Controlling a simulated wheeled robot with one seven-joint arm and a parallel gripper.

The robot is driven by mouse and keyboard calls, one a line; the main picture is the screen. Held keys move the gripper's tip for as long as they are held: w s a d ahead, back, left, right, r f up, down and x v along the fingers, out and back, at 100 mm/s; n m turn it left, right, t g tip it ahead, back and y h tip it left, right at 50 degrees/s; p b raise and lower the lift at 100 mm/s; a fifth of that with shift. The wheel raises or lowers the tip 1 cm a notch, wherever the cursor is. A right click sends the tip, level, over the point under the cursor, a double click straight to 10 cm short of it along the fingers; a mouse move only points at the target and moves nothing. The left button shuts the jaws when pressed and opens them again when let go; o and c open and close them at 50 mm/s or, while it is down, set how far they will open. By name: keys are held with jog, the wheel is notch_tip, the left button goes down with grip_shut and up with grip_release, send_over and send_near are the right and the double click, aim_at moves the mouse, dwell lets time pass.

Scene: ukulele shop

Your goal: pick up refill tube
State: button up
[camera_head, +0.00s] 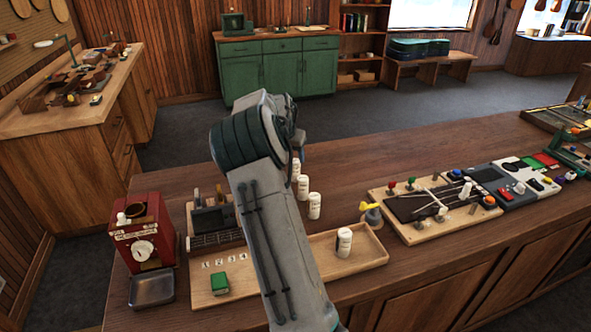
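Several white cylinders with dark printing, which look like the refill tubes, stand upright on the wooden counter. One white tube (344,242) stands in the right part of a shallow wooden tray (372,262). Another tube (314,206) stands behind the tray, with a third tube (303,188) just beyond it. A further one, at the back, is partly covered by my arm. Which of them is meant as the refill tube, I cannot tell. My grey arm rises across the middle of the view. My gripper's fingers are hidden behind it, so their hold and distance to the tubes do not show.
A red machine (143,232) with a metal pan stands at the counter's left end. A green block (220,284) lies near numbered marks on the tray. A yellow knob-like piece (371,215) and a wooden board (432,230) with strings stand on the right.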

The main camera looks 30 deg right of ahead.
aim_at(295, 162)
jog(key=shift+d+f+p, duration=0.35)
jog(key=shift+f+p, duration=0.05)
jog(key=shift+f, duration=0.15)
jog(key=p+x, duration=0.1)
jog(key=x, duration=0.3)
jog(key=shift+s+d+f, duration=0.1)
jog(key=shift+s+d, duration=0.05)
jog(key=shift+d, duration=0.05)
jog(key=shift+c, duration=0.4)
jog(key=c, duration=1)
